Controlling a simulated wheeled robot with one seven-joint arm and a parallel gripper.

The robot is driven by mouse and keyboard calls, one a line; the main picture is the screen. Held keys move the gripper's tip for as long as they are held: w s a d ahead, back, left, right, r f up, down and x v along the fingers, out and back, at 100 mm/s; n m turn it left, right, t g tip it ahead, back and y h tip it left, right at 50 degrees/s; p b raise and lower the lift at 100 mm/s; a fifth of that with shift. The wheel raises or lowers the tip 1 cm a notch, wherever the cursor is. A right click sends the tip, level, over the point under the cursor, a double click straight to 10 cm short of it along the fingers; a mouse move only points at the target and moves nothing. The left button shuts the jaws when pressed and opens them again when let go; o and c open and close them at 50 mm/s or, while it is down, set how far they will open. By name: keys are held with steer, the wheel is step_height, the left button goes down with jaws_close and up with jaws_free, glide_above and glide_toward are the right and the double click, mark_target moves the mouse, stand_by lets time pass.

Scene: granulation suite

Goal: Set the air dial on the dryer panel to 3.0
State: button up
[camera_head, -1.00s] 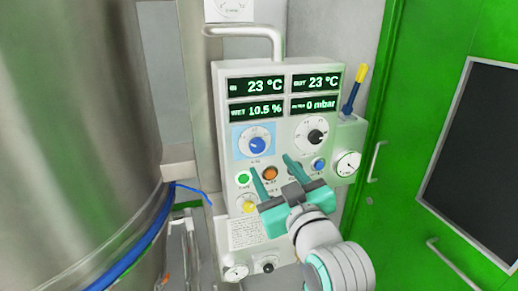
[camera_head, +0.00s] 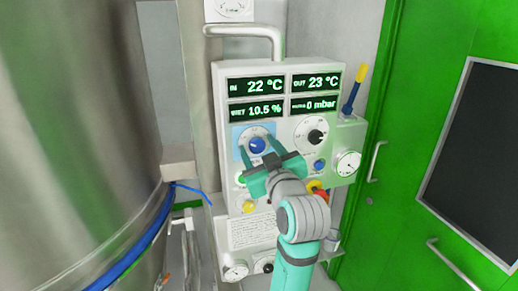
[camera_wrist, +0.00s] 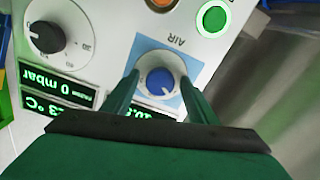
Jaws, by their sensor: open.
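The air dial (camera_head: 257,145) is a blue knob on a white scale with a light blue square behind it, on the white dryer panel (camera_head: 225,175). In the wrist view the blue knob (camera_wrist: 160,82) shows upside down beside the label AIR. My gripper (camera_head: 258,148) is open, its teal fingers on either side of the dial. In the wrist view the fingers (camera_wrist: 158,92) flank the knob, with gaps showing; I cannot tell whether they touch it. The dial's exact setting is too small to read.
A black dial (camera_head: 315,137) sits right of the air dial. Displays above read 22 °C, 23 °C, 10.5 % and 0 mbar. A green button (camera_wrist: 213,18) is close to the air dial. A steel vessel (camera_head: 90,130) stands left and a green door (camera_head: 410,150) right.

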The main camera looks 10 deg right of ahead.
steer(key=shift+c, duration=0.7)
steer(key=c, duration=0.9)
steer(key=shift+c, duration=0.2)
steer(key=m, duration=0.5)
steer(key=shift+m, duration=0.3)
steer(key=m, duration=0.5)
steer(key=shift+m, duration=0.3)
steer(key=m, duration=1.2)
steer(key=shift+m, duration=0.4)
steer(key=shift+d, duration=0.1)
